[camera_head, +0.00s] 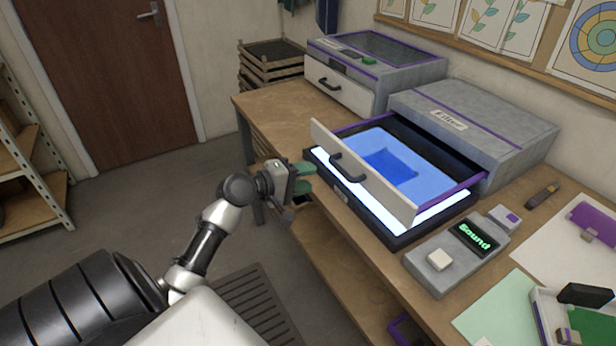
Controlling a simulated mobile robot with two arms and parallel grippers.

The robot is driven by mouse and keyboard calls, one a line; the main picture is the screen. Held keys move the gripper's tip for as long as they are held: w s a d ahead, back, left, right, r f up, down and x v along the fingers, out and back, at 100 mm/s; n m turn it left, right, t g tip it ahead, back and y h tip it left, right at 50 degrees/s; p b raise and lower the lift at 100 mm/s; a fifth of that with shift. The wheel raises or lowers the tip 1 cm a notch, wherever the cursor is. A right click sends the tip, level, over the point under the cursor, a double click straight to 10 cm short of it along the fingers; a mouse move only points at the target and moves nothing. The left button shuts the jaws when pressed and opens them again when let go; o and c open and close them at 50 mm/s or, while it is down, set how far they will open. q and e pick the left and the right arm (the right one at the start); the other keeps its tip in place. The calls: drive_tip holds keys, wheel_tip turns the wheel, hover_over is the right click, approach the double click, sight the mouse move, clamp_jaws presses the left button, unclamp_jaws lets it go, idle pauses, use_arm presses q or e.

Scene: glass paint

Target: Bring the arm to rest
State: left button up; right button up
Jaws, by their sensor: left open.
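My left gripper (302,179) is at the end of the left arm, which comes in from the lower left. It is open and I see nothing between its fingers. It hovers beside the front edge of the workbench (282,118), left of the open drawer. The drawer's white front with a dark handle (350,166) is pulled out from the grey box labelled "Filter" (470,125). A blue tray or sheet with a darker blue square (390,166) lies inside. My right gripper is not in view.
A second grey box with a shut drawer (340,88) stands farther back. A grey device reading "Sound" (462,250) stands right of the open drawer. Papers and tools lie at the right.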

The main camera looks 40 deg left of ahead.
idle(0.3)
use_arm(q)
wheel_tip(320, 180, down, 22)
drive_tip(key=s+m+g+y, duration=0.1)
drive_tip(key=s+g+y, duration=0.2)
drive_tip(key=g, duration=0.1)
drive_tip(key=s+d+f+m+g+y, duration=0.1)
drive_tip(key=s+d+f+m+g, duration=0.1)
drive_tip(key=s+f, duration=0.45)
drive_tip(key=s+d+f+m+g, duration=0.2)
drive_tip(key=s+f, duration=0.1)
drive_tip(key=f, duration=0.6)
drive_tip(key=s+d+f+m+g, duration=0.2)
drive_tip(key=s+d+f+m, duration=0.2)
drive_tip(key=s, duration=0.6)
drive_tip(key=s+d+f+m+g, duration=0.2)
drive_tip(key=s+d+f+m, duration=0.2)
drive_tip(key=s+f, duration=0.3)
drive_tip(key=s+d+f+m+g+y, duration=0.1)
drive_tip(key=s+d+f+m, duration=0.2)
drive_tip(key=s, duration=1)
wheel_tip(320, 180, down, 3)
drive_tip(key=shift+d+f+m+g, duration=0.1)
drive_tip(key=shift+d+m+g, duration=0.3)
drive_tip(key=shift+d, duration=0.25)
drive_tip(key=shift+w, duration=0.1)
